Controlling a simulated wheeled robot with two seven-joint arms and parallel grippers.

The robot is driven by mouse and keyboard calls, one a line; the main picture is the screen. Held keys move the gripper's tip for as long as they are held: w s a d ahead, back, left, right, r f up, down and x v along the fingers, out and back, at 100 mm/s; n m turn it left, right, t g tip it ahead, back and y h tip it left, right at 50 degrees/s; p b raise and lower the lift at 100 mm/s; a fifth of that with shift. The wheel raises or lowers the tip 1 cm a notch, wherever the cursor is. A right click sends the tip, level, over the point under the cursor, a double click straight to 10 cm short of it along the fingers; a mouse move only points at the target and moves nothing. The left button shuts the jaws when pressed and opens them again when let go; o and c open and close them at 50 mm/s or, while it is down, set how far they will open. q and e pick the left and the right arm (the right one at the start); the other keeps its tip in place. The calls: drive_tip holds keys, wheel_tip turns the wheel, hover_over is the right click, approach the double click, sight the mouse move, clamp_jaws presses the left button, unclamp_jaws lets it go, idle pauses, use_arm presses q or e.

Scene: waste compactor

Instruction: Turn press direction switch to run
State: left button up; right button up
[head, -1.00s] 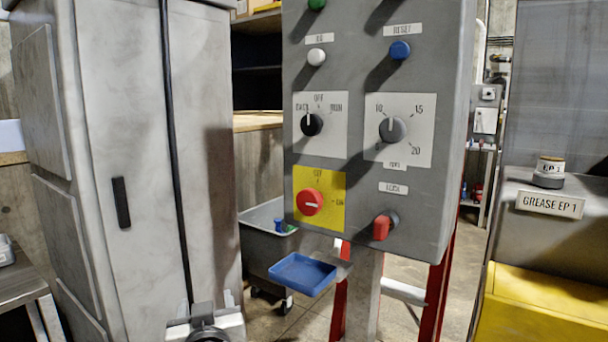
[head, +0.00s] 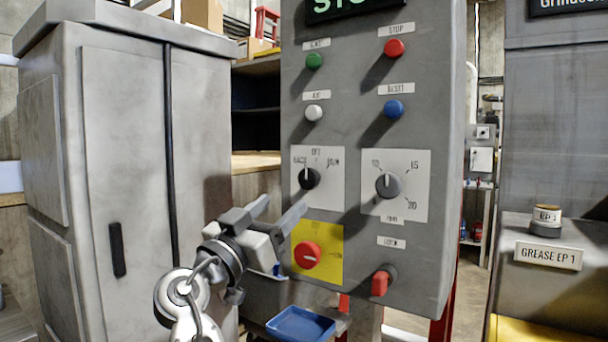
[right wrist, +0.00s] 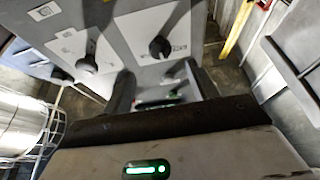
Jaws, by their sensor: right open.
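The press direction switch (head: 309,178) is a black rotary knob on a white plate on the grey control panel, marked BACK, OFF and RUN. Its white mark points roughly up, near OFF. It also shows in the right wrist view (right wrist: 160,47), beyond the fingers. My right gripper (head: 282,205) is open and empty, just below and left of the switch, in front of the yellow plate's upper left. Its fingers show in the right wrist view (right wrist: 158,80), apart, with the knob ahead between them. I see no contact with the knob. My left gripper is out of view.
A grey dial (head: 388,185) sits right of the switch. A red knob (head: 307,255) on a yellow plate lies below. Green, red, white and blue buttons are above. A red lever switch (head: 381,281) is lower right. A grey cabinet (head: 120,150) stands left.

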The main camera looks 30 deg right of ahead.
sight(306, 181)
drive_tip(key=p+x, duration=0.2)
drive_tip(key=x, duration=0.6)
drive_tip(key=shift+w+d+r+p, duration=0.15)
drive_tip(key=shift+w+d+p, duration=0.1)
drive_tip(key=shift+d+p, duration=0.15)
drive_tip(key=c, duration=1)
